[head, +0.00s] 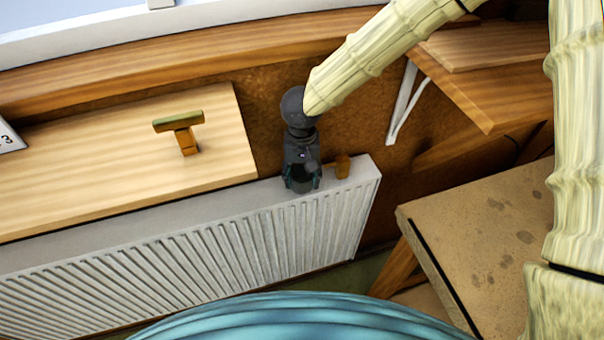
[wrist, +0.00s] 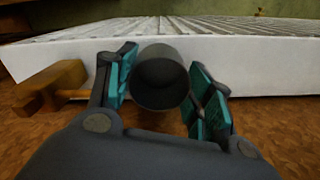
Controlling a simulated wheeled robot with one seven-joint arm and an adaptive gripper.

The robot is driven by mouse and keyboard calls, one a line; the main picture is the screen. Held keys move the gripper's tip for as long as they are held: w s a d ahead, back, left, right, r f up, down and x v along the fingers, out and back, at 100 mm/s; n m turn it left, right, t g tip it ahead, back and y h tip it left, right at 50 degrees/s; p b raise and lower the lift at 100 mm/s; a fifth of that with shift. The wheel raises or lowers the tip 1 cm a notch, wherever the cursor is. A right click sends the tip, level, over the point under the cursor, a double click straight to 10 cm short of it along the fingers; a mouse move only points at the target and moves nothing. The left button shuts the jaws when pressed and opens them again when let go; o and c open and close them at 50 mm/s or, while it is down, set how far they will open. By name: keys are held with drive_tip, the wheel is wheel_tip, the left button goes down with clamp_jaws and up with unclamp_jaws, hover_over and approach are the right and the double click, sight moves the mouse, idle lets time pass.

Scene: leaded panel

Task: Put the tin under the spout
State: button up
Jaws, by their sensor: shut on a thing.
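A dark grey tin (wrist: 160,88) is between the teal pads of my gripper (head: 303,176), which is shut on it. In the wrist view the tin's open, dark mouth faces the camera. In the head view the tin (head: 303,186) shows small, in front of the radiator's upper edge near its right end. A wooden fitting (head: 343,165), perhaps the spout, is just right of the gripper there. In the wrist view this fitting (wrist: 52,88) is left of the tin, with a thin stem, apart from it. I cannot tell their heights.
The white ribbed radiator (head: 230,245) is close to the gripper. A wooden board (head: 90,175) with a T-shaped wooden piece (head: 180,130) lies to the left. A bracketed shelf (head: 480,90) and a stained table (head: 480,240) are to the right. Brown wall shows between.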

drive_tip(key=o, duration=0.7)
drive_tip(key=shift+f, duration=0.1)
drive_tip(key=shift+o, duration=0.2)
drive_tip(key=shift+r, duration=0.2)
wheel_tip(320, 180, up, 12)
drive_tip(key=b, duration=0.3)
drive_tip(key=shift+f, duration=0.1)
